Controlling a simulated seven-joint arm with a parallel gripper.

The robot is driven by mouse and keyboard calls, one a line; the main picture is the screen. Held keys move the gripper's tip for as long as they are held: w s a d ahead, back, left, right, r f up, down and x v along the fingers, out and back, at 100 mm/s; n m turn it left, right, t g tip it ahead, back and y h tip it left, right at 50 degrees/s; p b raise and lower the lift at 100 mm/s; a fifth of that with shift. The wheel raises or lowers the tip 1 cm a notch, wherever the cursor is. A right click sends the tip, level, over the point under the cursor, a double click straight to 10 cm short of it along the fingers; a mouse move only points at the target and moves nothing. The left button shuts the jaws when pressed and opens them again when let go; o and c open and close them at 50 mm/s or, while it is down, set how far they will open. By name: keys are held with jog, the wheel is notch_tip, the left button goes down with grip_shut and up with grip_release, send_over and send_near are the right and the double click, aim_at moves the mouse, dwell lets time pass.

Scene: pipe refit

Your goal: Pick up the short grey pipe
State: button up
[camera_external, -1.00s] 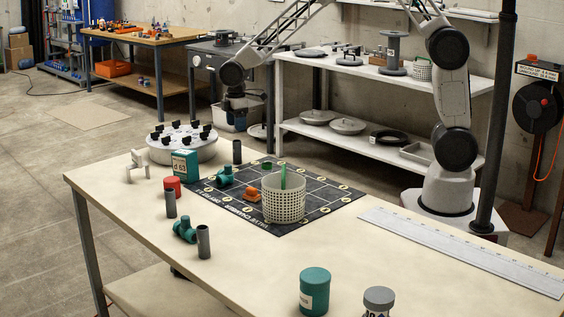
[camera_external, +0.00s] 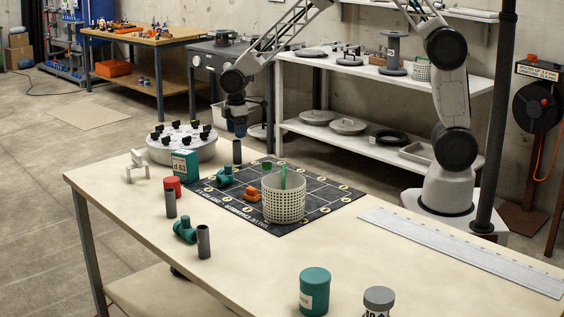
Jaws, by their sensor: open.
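Three short grey pipes stand upright on the table. One grey pipe (camera_external: 237,152) is at the back edge, beside the dark mat. I cannot tell for sure which is the shortest. My gripper (camera_external: 238,132) points down, open and empty, just above the top of the back pipe. Its fingers are small and dark here, and I cannot tell whether they reach the pipe's rim.
A white perforated basket (camera_external: 284,202) stands on the dark mat (camera_external: 325,190), with an orange fitting (camera_external: 253,193) and green fitting (camera_external: 225,177) nearby.

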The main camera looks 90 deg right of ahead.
aim_at(237, 141)
jog(key=shift+f, duration=0.1)
jog(key=shift+d+f, duration=0.1)
jog(key=shift+f, duration=2.4)
jog(key=c, duration=1)
